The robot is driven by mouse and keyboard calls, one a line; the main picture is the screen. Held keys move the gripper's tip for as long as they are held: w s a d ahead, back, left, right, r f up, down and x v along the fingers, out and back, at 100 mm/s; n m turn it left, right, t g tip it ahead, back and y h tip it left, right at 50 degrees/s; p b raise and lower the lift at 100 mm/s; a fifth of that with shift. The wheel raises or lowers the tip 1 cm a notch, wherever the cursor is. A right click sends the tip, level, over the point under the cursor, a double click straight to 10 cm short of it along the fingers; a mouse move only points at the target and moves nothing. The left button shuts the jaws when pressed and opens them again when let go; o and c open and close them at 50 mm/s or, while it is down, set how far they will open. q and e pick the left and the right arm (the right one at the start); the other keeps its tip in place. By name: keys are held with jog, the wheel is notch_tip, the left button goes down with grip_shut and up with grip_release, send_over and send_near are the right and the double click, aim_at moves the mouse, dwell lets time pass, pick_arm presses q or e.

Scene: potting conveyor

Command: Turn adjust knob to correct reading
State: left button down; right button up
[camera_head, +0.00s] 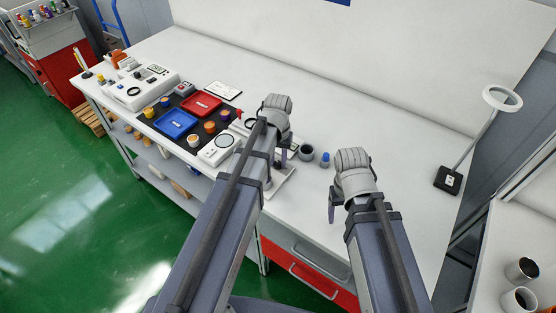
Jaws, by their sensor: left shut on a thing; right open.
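My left gripper (281,158) is shut on a small dark part, seemingly the adjust knob, low over a white device (286,182) near the table's front edge. My own arm and gripper hide most of the device and the knob. The reading cannot be made out. My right gripper (333,207) is open and empty, to the right of the device over the front part of the table.
A dark cup (306,153) and a blue-capped bottle (325,160) stand just right of the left gripper. A blue tray (176,123), a red tray (202,104) and several small jars are at left. A lamp base (448,180) stands at right. The table's back is clear.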

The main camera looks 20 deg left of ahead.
aim_at(278, 163)
pick_arm(q)
jog(key=c, duration=0.6)
grip_release()
jog(key=shift+r, duration=0.15)
pick_arm(e)
jog(key=shift+r, duration=0.1)
pick_arm(q)
notch_tip(278, 163, up, 8)
jog(key=p, duration=0.8)
jog(key=shift+f, duration=0.2)
pick_arm(e)
notch_tip(278, 163, up, 8)
jog(key=shift+f, duration=0.2)
pick_arm(q)
jog(key=s+d+m, duration=0.1)
jog(key=s+d, duration=0.2)
jog(key=s, duration=0.1)
jog(key=s+d+m, duration=0.2)
jog(key=s+d, duration=0.2)
jog(key=s, duration=0.1)
jog(key=s+d+m+y, duration=0.1)
jog(key=s+d, duration=0.2)
jog(key=s, duration=0.2)
jog(key=shift+s+d, duration=0.2)
jog(key=shift+d, duration=0.05)
